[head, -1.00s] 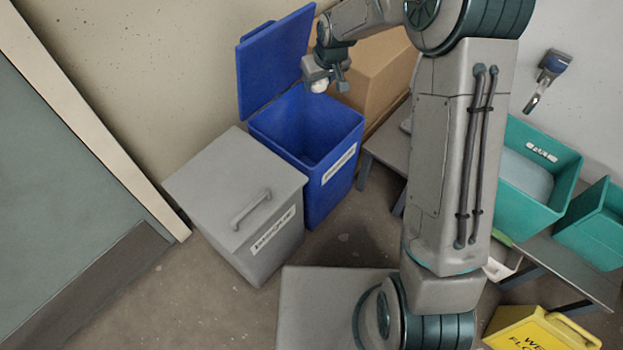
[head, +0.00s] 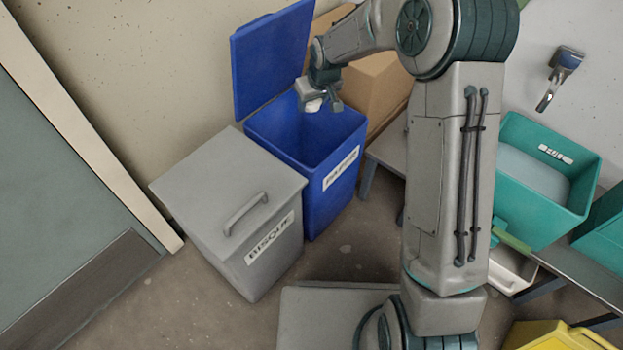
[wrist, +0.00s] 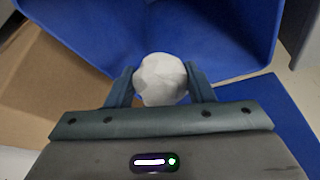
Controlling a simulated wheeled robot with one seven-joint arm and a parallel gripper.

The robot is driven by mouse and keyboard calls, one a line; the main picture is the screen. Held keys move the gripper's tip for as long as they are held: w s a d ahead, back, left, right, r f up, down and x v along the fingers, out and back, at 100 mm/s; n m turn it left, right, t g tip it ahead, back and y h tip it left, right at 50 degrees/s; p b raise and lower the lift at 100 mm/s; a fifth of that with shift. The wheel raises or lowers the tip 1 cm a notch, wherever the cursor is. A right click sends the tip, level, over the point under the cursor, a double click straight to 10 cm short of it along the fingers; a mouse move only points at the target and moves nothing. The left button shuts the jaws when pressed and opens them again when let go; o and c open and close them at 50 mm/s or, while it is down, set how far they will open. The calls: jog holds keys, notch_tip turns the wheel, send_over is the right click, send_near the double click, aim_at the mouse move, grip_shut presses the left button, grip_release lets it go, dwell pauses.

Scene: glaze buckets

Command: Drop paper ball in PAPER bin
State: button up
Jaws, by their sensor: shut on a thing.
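A white crumpled paper ball (wrist: 160,79) sits between the two fingers of my gripper (wrist: 161,88) in the wrist view. My gripper (head: 318,105) is shut on it. The ball (head: 313,105) shows small and pale at the fingertips in the head view. The blue PAPER bin (head: 330,190) stands upright with its lid raised at the back left. My gripper and the ball are over the bin's open mouth, towards its back side. In the wrist view the blue bin's inside (wrist: 215,35) lies beyond the ball.
A grey lidded bin labelled BISQUE (head: 270,250) stands left of the blue bin. A cardboard box (head: 375,90) stands behind it to the right. Teal tubs (head: 540,215) rest on a bench at the right. A yellow object (head: 555,338) is at the lower right.

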jog(key=shift+f, duration=0.1)
jog(key=o, duration=1)
jog(key=p+v, duration=0.5)
jog(key=v, duration=0.8)
jog(key=shift+s+r, duration=0.2)
jog(key=shift+r, duration=0.15)
jog(key=shift+d, duration=0.1)
jog(key=s+d+r+m+p, duration=0.2)
jog(key=s+d+r+p, duration=0.3)
jog(key=s+r+p, duration=0.4)
jog(key=s+d+r+m+h+p, duration=0.1)
jog(key=s+d+r+p, duration=0.4)
jog(key=s+r+p, duration=0.5)
jog(key=s+d+r+m+g+h+p, duration=0.1)
jog(key=s+d+r+m+p, duration=0.2)
jog(key=s+r+p, duration=0.7)
notch_tip(320, 180, up, 7)
jog(key=d+p, duration=0.2)
jog(key=shift+r+p, duration=0.2)
jog(key=shift+p, duration=0.1)
